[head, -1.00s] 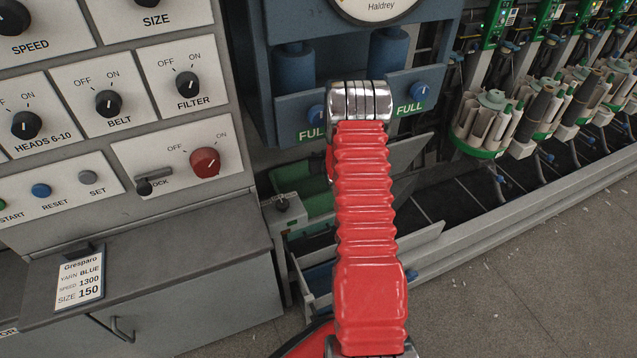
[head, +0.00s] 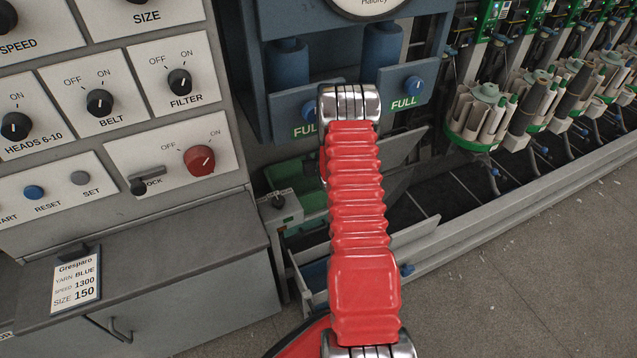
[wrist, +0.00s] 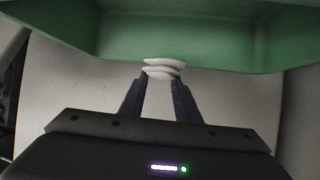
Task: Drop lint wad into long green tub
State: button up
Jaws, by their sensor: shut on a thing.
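The lint wad (wrist: 163,69), a white stack of flattened lobes, shows in the wrist view. My gripper (wrist: 161,80) is shut on it, with the wad at the tips of its two dark fingers. The long green tub (wrist: 185,58) spans the top of the wrist view. The wad overlaps the tub's near edge there; I cannot tell whether it is above the tub or in front of it. In the head view, green surfaces (head: 292,174) show left of my red arm, low under the blue housing. My gripper and the wad are hidden there.
A grey control panel (head: 120,130) with knobs stands at the left, above a grey ledge (head: 140,265) with a yarn card (head: 76,279). An open drawer-like tray (head: 313,290) is low behind my arm. Cone heads (head: 487,115) line the right. The floor at lower right is clear.

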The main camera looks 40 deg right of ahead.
jog(key=shift+f, duration=1.4)
jog(key=o, duration=1.1)
jog(key=shift+c, duration=0.2)
jog(key=shift+s, duration=0.15)
jog(key=v, duration=1.3)
jog(key=shift+s, duration=0.25)
jog(key=shift+r, duration=0.15)
